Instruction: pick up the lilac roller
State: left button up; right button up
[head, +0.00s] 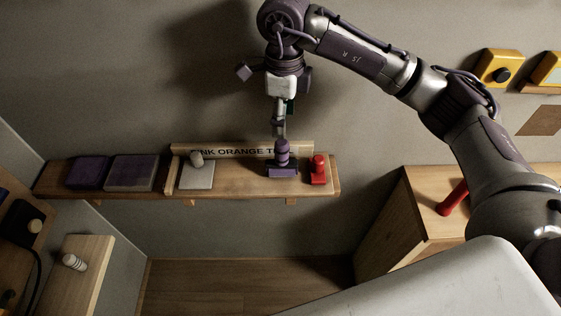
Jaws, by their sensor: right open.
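The lilac roller (282,158) appears as a small purple rounded piece standing on a flat purple base (283,171), on the wooden wall shelf (232,186). My right gripper (280,138) comes down from above and points at its top. Its fingers show nearly edge-on, open, just over or around the top of the roller. I cannot tell whether they touch it. My left gripper is out of view.
A red piece (318,169) stands close to the right of the roller. A pale block with a knob (197,177) and two dark purple boxes (131,173) (89,172) sit to the left. A lettered board (215,152) runs behind. A wooden cabinet (405,215) stands at the right.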

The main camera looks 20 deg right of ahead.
aim_at(282, 151)
notch_tip(282, 151, down, 6)
jog(key=shift+f+p, duration=0.2)
jog(key=shift+p, duration=0.4)
jog(key=f, duration=0.1)
jog(key=f+p, duration=0.2)
jog(key=f, duration=0.1)
jog(key=shift+w, duration=0.25)
jog(key=shift+f, duration=0.65)
jog(key=shift+w, duration=0.1)
grip_shut()
